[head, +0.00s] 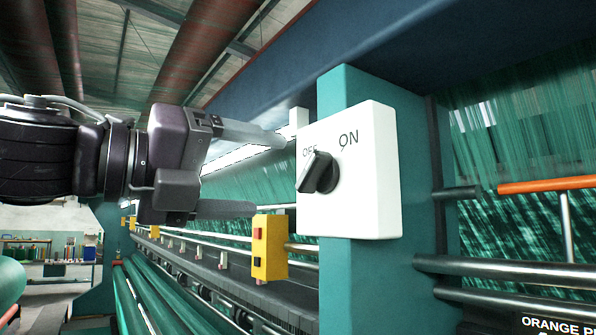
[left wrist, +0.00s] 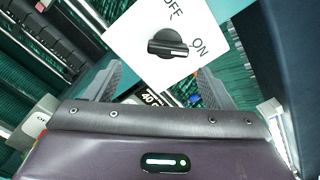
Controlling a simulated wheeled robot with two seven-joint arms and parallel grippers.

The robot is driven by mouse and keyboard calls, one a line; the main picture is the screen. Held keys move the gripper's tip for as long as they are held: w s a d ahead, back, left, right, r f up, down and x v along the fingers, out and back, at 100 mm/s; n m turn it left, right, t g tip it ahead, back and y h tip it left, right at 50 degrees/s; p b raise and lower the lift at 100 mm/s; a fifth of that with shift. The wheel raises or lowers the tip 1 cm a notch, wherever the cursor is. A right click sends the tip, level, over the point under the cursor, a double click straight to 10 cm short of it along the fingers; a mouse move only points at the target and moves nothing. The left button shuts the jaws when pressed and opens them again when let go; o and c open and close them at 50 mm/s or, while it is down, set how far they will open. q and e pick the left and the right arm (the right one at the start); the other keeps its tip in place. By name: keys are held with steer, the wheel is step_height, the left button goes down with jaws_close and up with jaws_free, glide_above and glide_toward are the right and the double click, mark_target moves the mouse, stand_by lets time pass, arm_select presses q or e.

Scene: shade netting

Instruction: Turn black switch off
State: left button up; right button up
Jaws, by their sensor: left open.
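The black switch (head: 318,173) is a rotary knob on the front of a white box (head: 372,180) marked OFF and ON. Its handle tilts up and right, towards the ON side. In the left wrist view the black switch (left wrist: 170,44) lies ahead of the fingers, its right end nearer the ON label. My left gripper (head: 266,175) is open and empty, just left of the box, one finger above and one below the knob's height. In the left wrist view my left gripper (left wrist: 160,70) shows both fingers apart. My right gripper does not show.
The box is fixed to a teal post (head: 345,280). A yellow button box (head: 269,247) hangs below the left gripper. A blue beam (head: 400,50) runs overhead. Metal rails (head: 500,268) and an orange bar (head: 545,185) lie to the right.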

mark_target(307, 175)
arm_select(q)
steer(key=p+x, duration=0.1)
steer(key=x, duration=0.1)
steer(key=p+x, duration=0.1)
steer(key=x, duration=0.1)
steer(key=s+p+x, duration=0.1)
steer(key=p+x, duration=0.1)
steer(key=shift+w+d+r, duration=0.25)
steer(key=shift+d+r, duration=0.15)
steer(key=shift+d, duration=0.2)
steer(key=shift+w+d, duration=0.15)
steer(key=shift+w, duration=0.1)
steer(key=shift+w+f, duration=0.1)
steer(key=c, duration=1)
